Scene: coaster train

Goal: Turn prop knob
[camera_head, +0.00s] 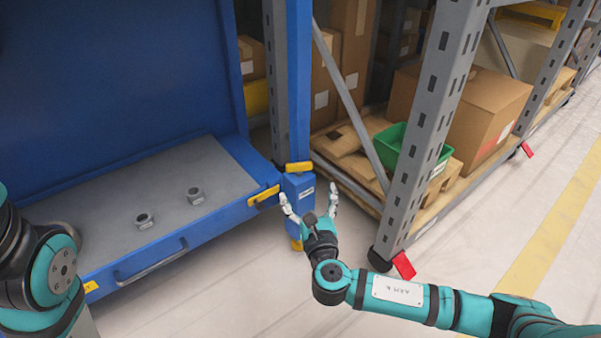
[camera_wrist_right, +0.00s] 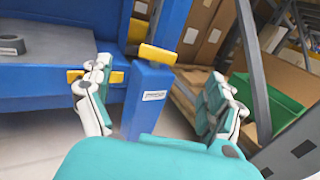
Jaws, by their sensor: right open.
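A yellow knob-like bar (camera_head: 299,167) sits on top of a short blue post (camera_head: 298,205) at the right front corner of the blue bench. It also shows in the right wrist view (camera_wrist_right: 157,54), between and beyond the fingertips. A second yellow piece (camera_head: 263,195) is on the bench's front edge, left of the post. I cannot tell for certain which is the prop knob. My right gripper (camera_head: 308,194) is open and empty, its fingers spread to either side of the post, apparently without touching it. My left gripper is out of view.
A grey rack upright (camera_head: 430,125) stands right of the post, with a green bin (camera_head: 395,150) and cardboard boxes (camera_head: 487,110) behind. The floor in front is clear.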

